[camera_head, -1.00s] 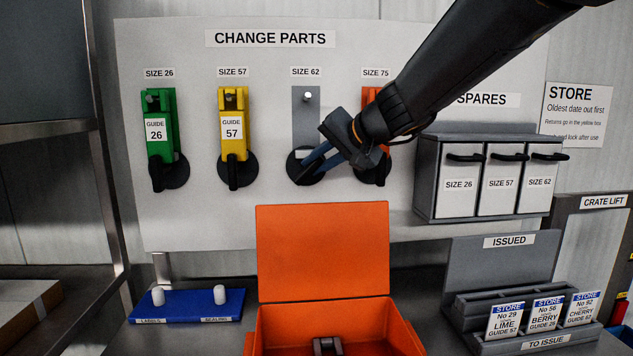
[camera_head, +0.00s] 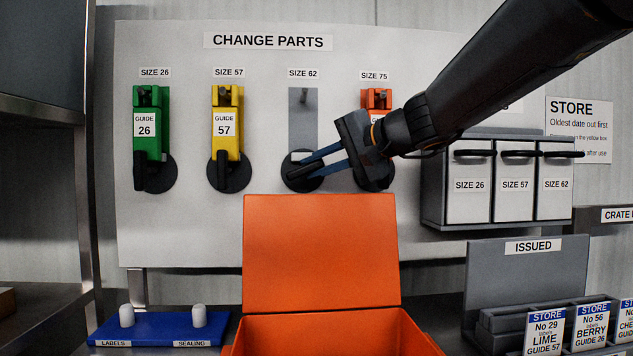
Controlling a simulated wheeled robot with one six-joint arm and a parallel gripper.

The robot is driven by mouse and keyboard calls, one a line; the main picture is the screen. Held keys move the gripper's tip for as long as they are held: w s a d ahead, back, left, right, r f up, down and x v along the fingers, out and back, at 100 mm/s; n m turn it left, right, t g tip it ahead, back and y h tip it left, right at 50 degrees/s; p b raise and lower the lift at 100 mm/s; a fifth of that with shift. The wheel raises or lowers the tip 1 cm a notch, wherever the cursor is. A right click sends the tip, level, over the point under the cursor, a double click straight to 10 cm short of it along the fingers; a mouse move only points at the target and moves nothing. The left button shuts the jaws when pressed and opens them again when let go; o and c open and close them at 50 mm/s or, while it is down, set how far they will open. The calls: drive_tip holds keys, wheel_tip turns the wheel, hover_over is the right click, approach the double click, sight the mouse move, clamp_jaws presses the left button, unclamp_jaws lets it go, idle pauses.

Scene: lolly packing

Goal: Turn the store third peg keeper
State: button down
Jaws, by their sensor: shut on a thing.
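The third peg, under the label SIZE 62, has a bare grey backing plate (camera_head: 303,115) with no guide on it. Its keeper is a round black disc (camera_head: 290,180) with a black handle, low on the white board. My gripper (camera_head: 298,168) comes in from the upper right, its blue-grey fingers at the keeper. It is shut on the keeper's handle, which lies across the disc, tilted toward the gripper. The fingers hide part of the handle and disc.
A green guide (camera_head: 147,105) and a yellow guide (camera_head: 228,105) hang to the left with keeper handles down. An orange-red guide (camera_head: 376,98) is partly behind my gripper. An open orange box (camera_head: 320,250) stands below. Grey spares bins (camera_head: 432,185) are at right.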

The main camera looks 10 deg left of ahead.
drive_tip(key=shift+f+b, duration=0.1)
drive_tip(key=shift+b, duration=0.5)
drive_tip(key=c, duration=1.7)
unclamp_jaws()
drive_tip(key=shift+b+v, duration=0.35)
drive_tip(key=shift+v, duration=3.6)
drive_tip(key=shift+f, duration=0.1)
